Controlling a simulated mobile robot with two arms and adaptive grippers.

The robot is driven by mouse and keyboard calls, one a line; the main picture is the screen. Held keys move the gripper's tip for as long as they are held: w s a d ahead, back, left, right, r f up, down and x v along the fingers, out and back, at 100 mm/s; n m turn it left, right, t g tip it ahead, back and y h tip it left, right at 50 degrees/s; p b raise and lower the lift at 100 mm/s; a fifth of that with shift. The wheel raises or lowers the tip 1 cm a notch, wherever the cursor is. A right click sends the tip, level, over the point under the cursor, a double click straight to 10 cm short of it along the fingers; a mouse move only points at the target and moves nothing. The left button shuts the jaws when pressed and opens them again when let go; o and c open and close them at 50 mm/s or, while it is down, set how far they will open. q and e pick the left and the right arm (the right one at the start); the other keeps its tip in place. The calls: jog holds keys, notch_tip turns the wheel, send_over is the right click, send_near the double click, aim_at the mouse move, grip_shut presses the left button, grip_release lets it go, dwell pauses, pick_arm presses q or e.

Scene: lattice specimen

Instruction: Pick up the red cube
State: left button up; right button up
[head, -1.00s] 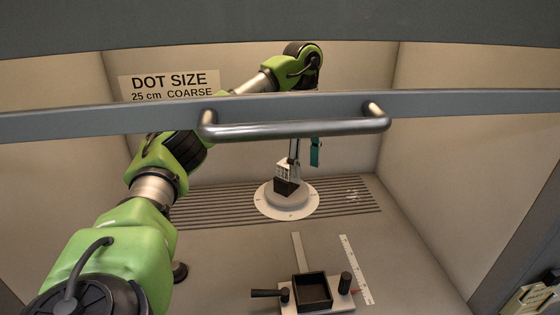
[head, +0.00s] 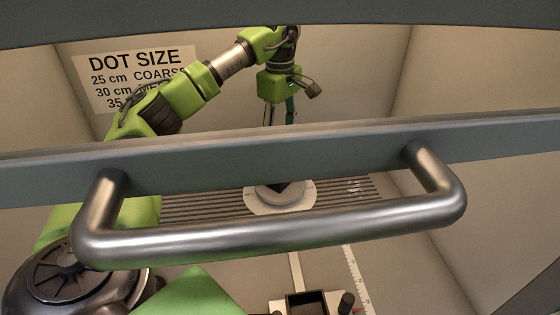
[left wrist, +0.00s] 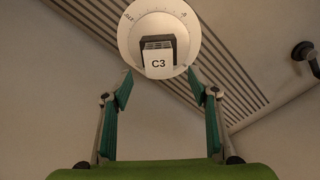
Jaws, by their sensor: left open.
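No red cube shows in either view. In the left wrist view a block labelled C3 (left wrist: 159,58), with a pale front and dark top, stands on a round white dial (left wrist: 134,40). In the head view only a dark part of a block (head: 284,187) shows on the round dial (head: 254,202); the sash bar hides what is above it. My left gripper (left wrist: 159,84) is open and empty, with the C3 block ahead between its teal fingers and apart from them. In the head view its fingers (head: 280,112) go down behind the bar. My right gripper is out of view.
A grey sash bar (head: 330,163) with a large metal handle (head: 290,238) crosses in front of the cabinet. A slotted strip (head: 205,205) lies around the dial. A black square tray (head: 307,302) and a ruler (head: 355,278) are nearer. A dot-size sign (head: 135,75) hangs behind.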

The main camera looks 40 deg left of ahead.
pick_arm(q)
jog(key=shift+w+a+f, duration=0.1)
jog(key=shift+a+f, duration=0.05)
jog(key=shift+f, duration=0.5)
jog(key=shift+a+f, duration=0.1)
jog(key=shift+f, duration=0.5)
notch_tip(320, 180, down, 2)
jog(key=shift+d+p, duration=0.1)
jog(key=shift+p, duration=0.55)
notch_tip(320, 180, down, 2)
jog(key=shift+f+p, duration=0.25)
jog(key=shift+p, duration=0.15)
jog(key=shift+f, duration=0.55)
jog(key=c, duration=1.2)
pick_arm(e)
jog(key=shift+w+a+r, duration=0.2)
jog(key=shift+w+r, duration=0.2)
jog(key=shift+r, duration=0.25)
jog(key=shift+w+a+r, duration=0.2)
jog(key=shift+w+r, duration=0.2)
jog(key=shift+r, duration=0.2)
